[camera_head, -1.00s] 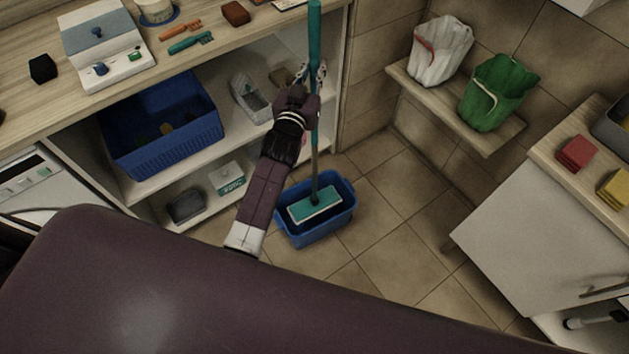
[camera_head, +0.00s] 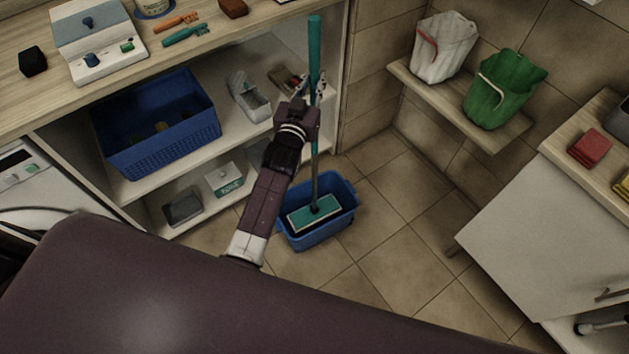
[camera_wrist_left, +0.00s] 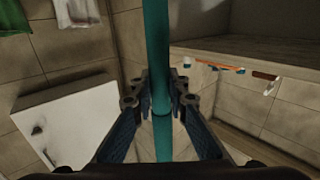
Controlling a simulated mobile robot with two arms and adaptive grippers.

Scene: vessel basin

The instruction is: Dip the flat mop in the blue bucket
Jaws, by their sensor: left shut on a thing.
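The flat mop has a teal and grey handle (camera_head: 315,60) that stands nearly upright. Its teal and white head (camera_head: 314,214) is within the opening of the blue bucket (camera_head: 341,229) on the floor. Whether the head touches the bucket's bottom cannot be told. My left gripper (camera_head: 318,90) is shut on the handle, above the bucket. In the left wrist view, the teal handle (camera_wrist_left: 157,50) runs between the two fingers of my left gripper (camera_wrist_left: 161,100). My right gripper is not in view.
A shelf unit with a blue crate (camera_head: 160,158) stands left of the mop. A wall shelf (camera_head: 470,115) holds a white and a green bag (camera_head: 505,90). A white cabinet (camera_head: 545,235) stands at the right. Tiled floor (camera_head: 400,220) is free right of the bucket.

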